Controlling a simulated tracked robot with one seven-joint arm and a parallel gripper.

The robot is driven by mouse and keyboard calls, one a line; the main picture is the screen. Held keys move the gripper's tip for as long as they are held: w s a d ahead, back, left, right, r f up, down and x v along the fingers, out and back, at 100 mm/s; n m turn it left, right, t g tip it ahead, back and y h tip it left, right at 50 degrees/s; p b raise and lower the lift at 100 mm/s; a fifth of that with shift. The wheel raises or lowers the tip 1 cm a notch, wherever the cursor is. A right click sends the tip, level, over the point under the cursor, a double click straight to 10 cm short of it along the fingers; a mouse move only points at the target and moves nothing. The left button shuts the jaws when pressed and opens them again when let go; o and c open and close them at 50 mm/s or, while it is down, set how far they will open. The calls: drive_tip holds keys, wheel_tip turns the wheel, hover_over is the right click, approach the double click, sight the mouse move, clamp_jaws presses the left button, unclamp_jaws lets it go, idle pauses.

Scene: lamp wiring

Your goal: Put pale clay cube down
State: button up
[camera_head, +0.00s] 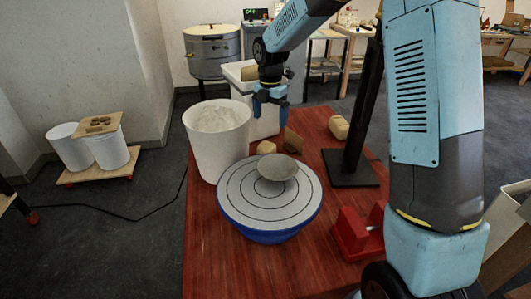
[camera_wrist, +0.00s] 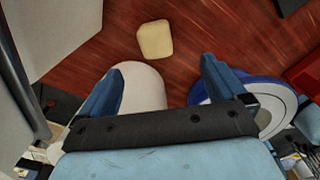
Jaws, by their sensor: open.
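A pale rounded block (camera_head: 339,127) rests on the red table beside the black stand in the head view. A smaller tan lump (camera_head: 266,147) lies just behind the wheel. The wrist view shows one pale, cube-like block (camera_wrist: 155,40) on the red wood, beyond the fingertips; I cannot tell which of the two it is. My gripper (camera_head: 268,108) is above the table, behind the wheel and right of the white bucket. In the wrist view its blue fingers (camera_wrist: 161,66) are spread wide, and no block is held between them.
The white bucket (camera_head: 205,150) stands left of the wheel (camera_head: 238,190), which carries a shallow grey dish (camera_head: 278,166). A white bin (camera_head: 240,75) is behind. A brown piece (camera_head: 292,140), a black stand (camera_head: 350,177) and a red object (camera_head: 352,237) are to the right. The front table is clear.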

sight(266, 144)
drive_tip(key=f, duration=0.8)
drive_tip(key=shift+w+a+f, duration=0.15)
drive_tip(key=shift+a+f, duration=0.1)
drive_tip(key=shift+f, duration=0.05)
drive_tip(key=shift+a+f, duration=0.15)
drive_tip(key=shift+f, duration=1.35)
drive_tip(key=shift+a+f, duration=0.15)
drive_tip(key=shift+f, duration=1.3)
drive_tip(key=shift+c, duration=0.2)
drive_tip(key=c, duration=1.6)
drive_tip(key=shift+o, duration=0.2)
drive_tip(key=shift+r, duration=0.15)
